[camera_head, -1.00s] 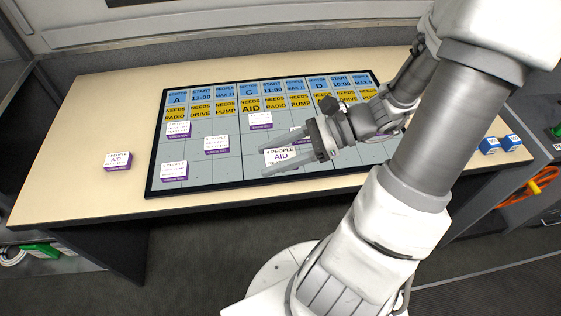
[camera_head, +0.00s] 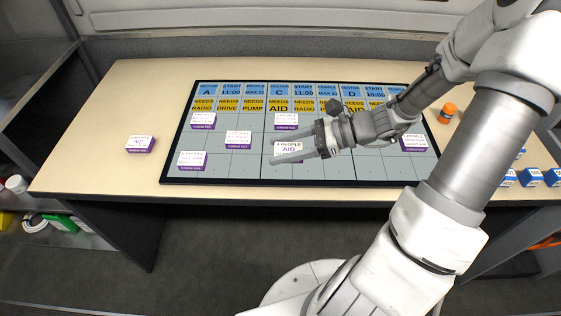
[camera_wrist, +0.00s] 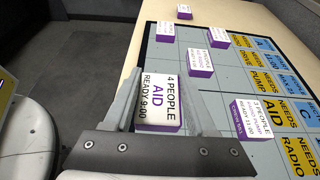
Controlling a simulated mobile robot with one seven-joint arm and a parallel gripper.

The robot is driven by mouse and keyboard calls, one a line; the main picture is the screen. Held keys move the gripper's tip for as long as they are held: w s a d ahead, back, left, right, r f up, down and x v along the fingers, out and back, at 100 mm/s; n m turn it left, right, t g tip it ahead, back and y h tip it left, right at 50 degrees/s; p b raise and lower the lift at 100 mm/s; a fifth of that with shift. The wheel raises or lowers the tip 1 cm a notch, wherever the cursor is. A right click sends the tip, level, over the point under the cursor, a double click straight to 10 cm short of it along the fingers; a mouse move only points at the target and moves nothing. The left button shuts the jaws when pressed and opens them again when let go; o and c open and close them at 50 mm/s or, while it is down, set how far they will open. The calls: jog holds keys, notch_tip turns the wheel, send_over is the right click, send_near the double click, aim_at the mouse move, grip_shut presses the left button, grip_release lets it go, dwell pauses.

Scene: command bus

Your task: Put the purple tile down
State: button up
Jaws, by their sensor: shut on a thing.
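My gripper (camera_head: 290,153) is over the lower middle of the dark-framed board (camera_head: 250,172). It is shut on a purple tile (camera_head: 289,146) with a white top reading "4 PEOPLE AID". In the wrist view the held tile (camera_wrist: 158,97) sits between the two fingers (camera_wrist: 163,105), with its text "READY 9:00" legible. The fingers lie along its sides. I cannot tell whether its underside touches the board.
Several other white-topped purple tiles lie on the board, including one at its lower left (camera_head: 192,160). Another purple tile (camera_head: 140,144) lies on the table (camera_head: 90,168) left of the board. Blue blocks (camera_head: 531,177) and an orange-capped item (camera_head: 448,111) are at the right.

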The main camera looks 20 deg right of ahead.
aim_at(280, 165)
jog(key=shift+w+a+f, duration=0.1)
jog(key=shift+w+f, duration=0.35)
jog(key=shift+w, duration=0.2)
jog(key=shift+f+b, duration=0.85)
jog(key=shift+f, duration=1.1)
jog(key=shift+f, duration=0.15)
jog(key=o, duration=1.4)
